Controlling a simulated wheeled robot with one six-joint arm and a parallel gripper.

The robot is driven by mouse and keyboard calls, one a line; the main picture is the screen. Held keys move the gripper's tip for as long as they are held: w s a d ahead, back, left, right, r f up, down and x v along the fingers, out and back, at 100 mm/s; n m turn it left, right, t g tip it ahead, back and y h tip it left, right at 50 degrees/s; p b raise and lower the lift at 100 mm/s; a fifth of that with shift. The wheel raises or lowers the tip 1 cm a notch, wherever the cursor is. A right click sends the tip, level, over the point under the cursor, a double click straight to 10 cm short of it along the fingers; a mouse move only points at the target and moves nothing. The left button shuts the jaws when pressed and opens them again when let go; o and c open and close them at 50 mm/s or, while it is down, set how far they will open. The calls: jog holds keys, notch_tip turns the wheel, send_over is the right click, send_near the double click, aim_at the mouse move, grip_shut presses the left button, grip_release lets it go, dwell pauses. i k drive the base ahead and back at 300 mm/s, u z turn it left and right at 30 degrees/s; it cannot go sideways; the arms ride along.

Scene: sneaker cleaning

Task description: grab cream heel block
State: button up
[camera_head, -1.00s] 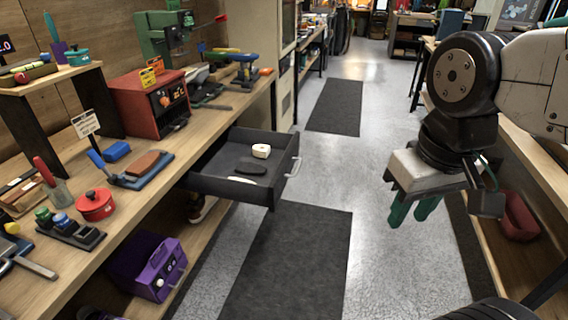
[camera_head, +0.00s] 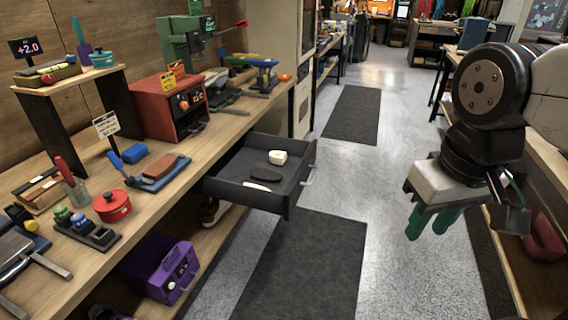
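A small cream block (camera_head: 278,157), which looks like the heel block, lies in the open dark drawer (camera_head: 240,197) under the left workbench. A black oval piece (camera_head: 265,175) and a thin cream piece (camera_head: 257,187) lie nearer the drawer front. My gripper (camera_head: 430,224) hangs at the right over the floor, well apart from the drawer. Its two green fingers point down with a gap between them, and nothing shows in the gap.
The left workbench (camera_head: 150,210) carries a red pot (camera_head: 111,206), a red box (camera_head: 170,108) and several tools. A purple box (camera_head: 160,268) sits on the shelf below. The floor between drawer and gripper is clear, with dark mats (camera_head: 300,268). Another bench stands at right.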

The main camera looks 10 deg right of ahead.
aim_at(278, 158)
jog(key=z, duration=0.55)
jog(key=i, duration=0.6)
jog(key=z, duration=0.7)
jog(key=i, duration=0.6)
jog(key=u, duration=0.75)
jog(key=i, duration=0.7)
jog(key=u, duration=0.75)
